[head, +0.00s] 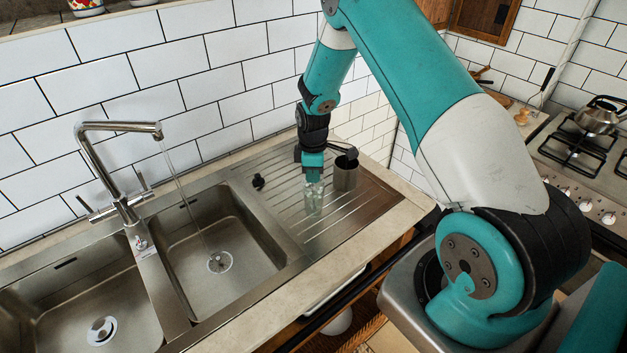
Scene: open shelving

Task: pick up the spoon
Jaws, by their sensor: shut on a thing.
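My gripper (313,174) points down over the ribbed steel drainboard, right of the sink. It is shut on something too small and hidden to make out. A clear, glass-like shape (314,197) shows directly under the fingertips; I cannot tell whether it touches them. A grey metal cup (345,175) stands upright just right of the gripper. A dark piece (347,152) shows at the cup's top, next to the gripper; I cannot tell what it is. I cannot clearly make out a spoon.
A small black object (258,182) lies on the drainboard (345,218) left of the gripper. The tap (120,160) runs water into the right sink basin (190,265). A tiled wall stands behind. A stove with a kettle (600,115) is at far right.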

